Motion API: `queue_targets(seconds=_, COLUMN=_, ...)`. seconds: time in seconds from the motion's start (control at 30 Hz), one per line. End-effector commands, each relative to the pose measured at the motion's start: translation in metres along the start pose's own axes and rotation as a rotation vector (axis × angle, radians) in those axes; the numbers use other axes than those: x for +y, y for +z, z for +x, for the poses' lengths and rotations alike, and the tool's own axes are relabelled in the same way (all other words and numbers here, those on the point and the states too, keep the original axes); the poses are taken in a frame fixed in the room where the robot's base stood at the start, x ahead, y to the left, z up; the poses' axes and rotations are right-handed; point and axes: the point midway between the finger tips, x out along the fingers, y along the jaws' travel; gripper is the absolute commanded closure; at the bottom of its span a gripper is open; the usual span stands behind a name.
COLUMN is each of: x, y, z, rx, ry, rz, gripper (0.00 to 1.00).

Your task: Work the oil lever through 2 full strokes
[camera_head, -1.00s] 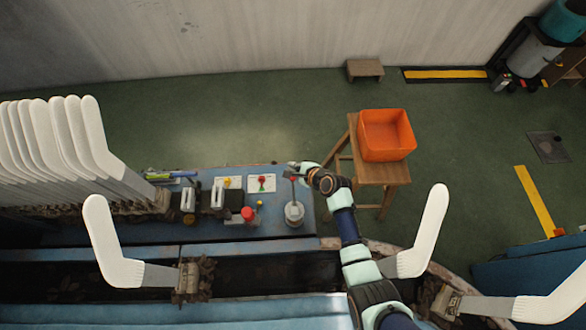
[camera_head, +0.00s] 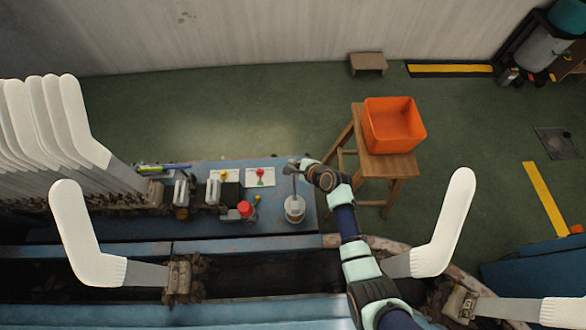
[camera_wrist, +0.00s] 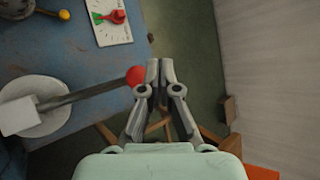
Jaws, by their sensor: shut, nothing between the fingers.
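The oil lever is a grey bar (camera_wrist: 85,95) with a red ball knob (camera_wrist: 136,76) at its end. It rises from a round pale oil pot (camera_head: 294,210), which also shows in the wrist view (camera_wrist: 40,118). My gripper (camera_wrist: 160,64) is shut and empty. Its fingertips are just right of the red knob in the wrist view; I cannot tell whether they touch it. In the head view my gripper (camera_head: 296,164) is at the lever's upper end and hides the knob.
The pot stands on a blue bench (camera_head: 270,225). Left of it are a red button (camera_head: 245,209), a yellow knob (camera_head: 257,198) and a white plate with a red switch (camera_head: 260,176). White sock forms (camera_head: 75,235) stand near. An orange bin (camera_head: 394,125) sits on a wooden stool (camera_head: 388,166).

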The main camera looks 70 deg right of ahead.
Motion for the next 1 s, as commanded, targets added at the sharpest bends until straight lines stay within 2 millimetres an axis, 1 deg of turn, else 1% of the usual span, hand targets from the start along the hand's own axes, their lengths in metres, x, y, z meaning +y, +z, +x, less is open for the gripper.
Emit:
queue_targets(seconds=0.03, x=0.0061, y=-0.0057, z=0.0077, rx=0.0, ry=0.0, rz=0.001, gripper=1.0)
queue_targets(seconds=0.17, x=0.0091, y=-0.0093, z=0.0128, rx=0.0, ry=-0.001, rz=0.001, gripper=1.0)
queue_targets(seconds=1.0, x=0.009, y=-0.0091, z=0.0125, rx=0.0, ry=0.0, rz=0.0, gripper=1.0)
